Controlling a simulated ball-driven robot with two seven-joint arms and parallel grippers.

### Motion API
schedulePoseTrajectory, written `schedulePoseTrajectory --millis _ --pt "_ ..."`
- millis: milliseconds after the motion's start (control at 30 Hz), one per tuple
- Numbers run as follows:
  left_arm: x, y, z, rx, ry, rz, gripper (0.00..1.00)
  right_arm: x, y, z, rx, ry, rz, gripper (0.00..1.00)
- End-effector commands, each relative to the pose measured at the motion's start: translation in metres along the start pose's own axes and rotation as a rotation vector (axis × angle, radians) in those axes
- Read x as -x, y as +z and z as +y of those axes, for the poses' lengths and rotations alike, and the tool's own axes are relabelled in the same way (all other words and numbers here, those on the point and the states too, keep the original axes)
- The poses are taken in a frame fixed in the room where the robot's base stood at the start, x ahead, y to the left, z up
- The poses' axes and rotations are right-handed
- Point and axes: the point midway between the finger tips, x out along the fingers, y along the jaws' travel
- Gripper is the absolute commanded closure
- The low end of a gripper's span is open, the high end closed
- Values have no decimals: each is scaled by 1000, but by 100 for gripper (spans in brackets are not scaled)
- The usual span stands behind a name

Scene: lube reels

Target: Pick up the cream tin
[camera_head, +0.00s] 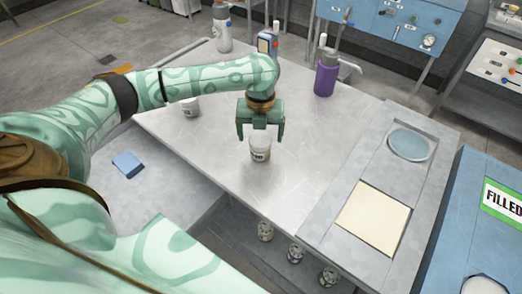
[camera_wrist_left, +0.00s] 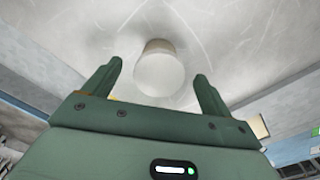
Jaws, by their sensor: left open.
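A cream tin (camera_head: 260,149) with a dark label stands upright on the grey metal table, under my left gripper. My left gripper (camera_head: 261,133) is open above the tin, with its two fingers spread to either side in the head view. In the left wrist view the tin's pale round top (camera_wrist_left: 158,72) lies between the two open fingers (camera_wrist_left: 158,80), a little beyond the tips. I see no contact between the fingers and the tin. My right gripper is not in view.
Another pale tin (camera_head: 190,107) stands behind my left arm. A cream square panel (camera_head: 374,218) lies at right. Several tins (camera_head: 296,252) stand below the table's front edge.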

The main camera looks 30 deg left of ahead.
Motion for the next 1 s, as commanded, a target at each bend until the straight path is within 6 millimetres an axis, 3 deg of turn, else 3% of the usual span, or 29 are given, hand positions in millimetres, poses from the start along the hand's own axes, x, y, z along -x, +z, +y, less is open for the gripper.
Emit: schedulePoseTrajectory --millis 233,500,700,1000 --pt "-44 2 0 0 3 4 16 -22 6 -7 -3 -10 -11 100" --pt "-46 2 0 -1 0 -1 16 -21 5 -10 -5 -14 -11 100" --pt "-46 2 0 0 0 -1 69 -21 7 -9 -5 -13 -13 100" --pt "-44 2 0 0 0 -1 69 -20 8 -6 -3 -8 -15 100"
